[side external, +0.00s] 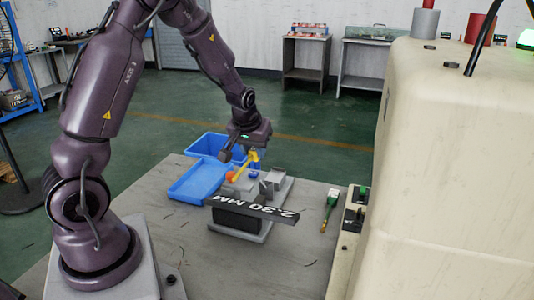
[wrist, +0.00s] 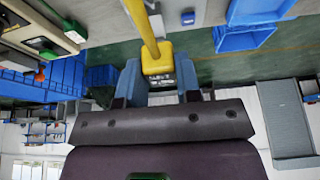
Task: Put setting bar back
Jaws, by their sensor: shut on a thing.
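My gripper (side external: 246,153) is above the fixture, shut on a yellow bar (side external: 244,170). The wrist view shows the bar's yellow block (wrist: 157,58) between my blue-grey fingers (wrist: 158,82), with its yellow shaft running up to the top edge. An orange knob (side external: 231,176) shows at the bar's lower left end in the side view. I cannot tell whether the yellow bar touches the fixture.
Two blue trays (side external: 198,180) (side external: 207,145) lie left of and behind the fixture (side external: 280,190). A large cream machine (side external: 455,170) fills the right side. The front of the grey table (side external: 200,265) is clear.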

